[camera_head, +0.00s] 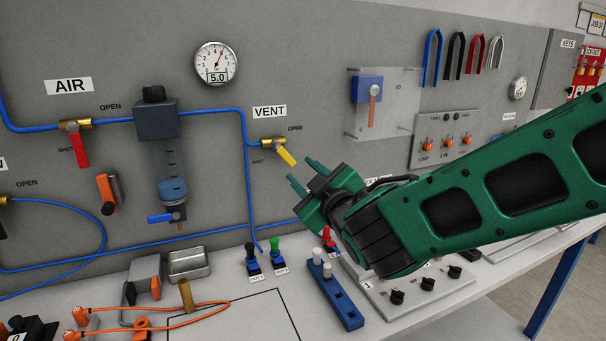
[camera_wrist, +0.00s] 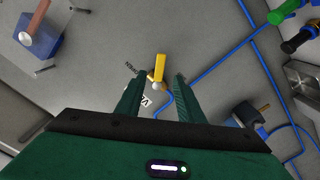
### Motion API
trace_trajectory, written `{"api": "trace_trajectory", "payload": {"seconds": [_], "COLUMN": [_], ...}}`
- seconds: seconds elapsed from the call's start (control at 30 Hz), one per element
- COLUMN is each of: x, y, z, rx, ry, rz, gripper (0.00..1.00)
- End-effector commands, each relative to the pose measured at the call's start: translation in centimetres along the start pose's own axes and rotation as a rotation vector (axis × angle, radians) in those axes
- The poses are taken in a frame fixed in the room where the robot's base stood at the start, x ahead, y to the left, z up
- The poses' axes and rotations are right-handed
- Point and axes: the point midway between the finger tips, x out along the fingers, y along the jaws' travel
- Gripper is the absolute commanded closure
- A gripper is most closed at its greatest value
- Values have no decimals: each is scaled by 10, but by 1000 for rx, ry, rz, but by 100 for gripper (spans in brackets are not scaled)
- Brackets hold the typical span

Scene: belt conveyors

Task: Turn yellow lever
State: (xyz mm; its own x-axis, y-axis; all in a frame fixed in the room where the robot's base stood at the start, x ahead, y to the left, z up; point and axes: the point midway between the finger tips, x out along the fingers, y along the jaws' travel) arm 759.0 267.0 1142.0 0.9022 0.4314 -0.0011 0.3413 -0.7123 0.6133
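The yellow lever (camera_head: 287,155) sits on a brass valve (camera_head: 273,143) under the VENT label (camera_head: 269,112) on the grey wall panel. It slants down to the right, between the OPEN and SHUT marks. My gripper (camera_head: 304,173) is just below and to the right of the lever, its two fingers parted and empty. In the wrist view the yellow lever (camera_wrist: 159,67) lies ahead of and between the two open fingertips (camera_wrist: 162,77). The fingers appear apart from the lever.
A blue pipe (camera_head: 245,175) runs down left of the valve. The red lever (camera_head: 80,150) under AIR and a filter unit (camera_head: 157,120) are further left. Below, black and green switches (camera_head: 274,250) and a blue block (camera_head: 335,295) stand on the bench.

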Motion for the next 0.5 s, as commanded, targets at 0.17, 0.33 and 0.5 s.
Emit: {"api": "trace_trajectory", "payload": {"seconds": [0.17, 0.33, 0.5], "x": [0, 4, 10], "y": [-1, -12, -33], "z": [1, 14, 41], "rx": [-3, -86, -300], "ry": [-2, -35, -102], "rz": [-1, -5, -11], "gripper": [85, 100, 100]}}
